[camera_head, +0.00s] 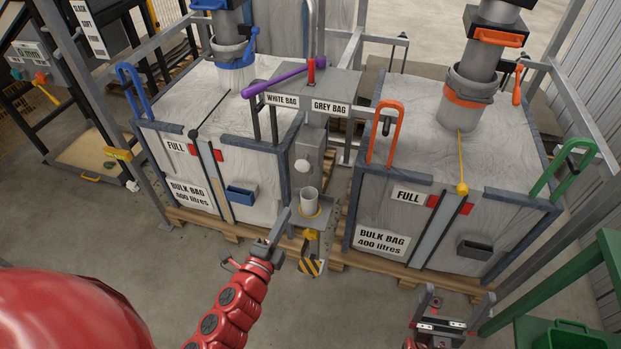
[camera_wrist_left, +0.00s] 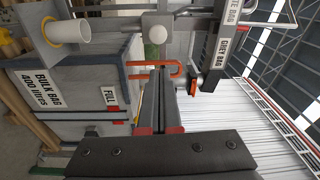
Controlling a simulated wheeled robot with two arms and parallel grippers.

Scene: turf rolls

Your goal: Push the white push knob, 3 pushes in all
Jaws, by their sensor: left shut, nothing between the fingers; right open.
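The white push knob (camera_head: 302,166) is a round white button on the grey post between the two bulk bags. It also shows in the left wrist view (camera_wrist_left: 157,34), above and slightly left of the fingertips. My left gripper (camera_head: 282,220) is shut and empty, below and left of the knob in the head view and apart from it. Its closed fingers (camera_wrist_left: 169,95) point up the left wrist view. My right gripper (camera_head: 446,299) is open and empty in front of the right bulk bag, far from the knob.
A white cup (camera_head: 309,199) stands on a small bracket below the knob. A purple lever (camera_head: 285,78) and a red handle (camera_head: 311,70) sit above it. The left bulk bag (camera_head: 262,181) and right bulk bag (camera_head: 355,205) flank the post. Open floor lies in front.

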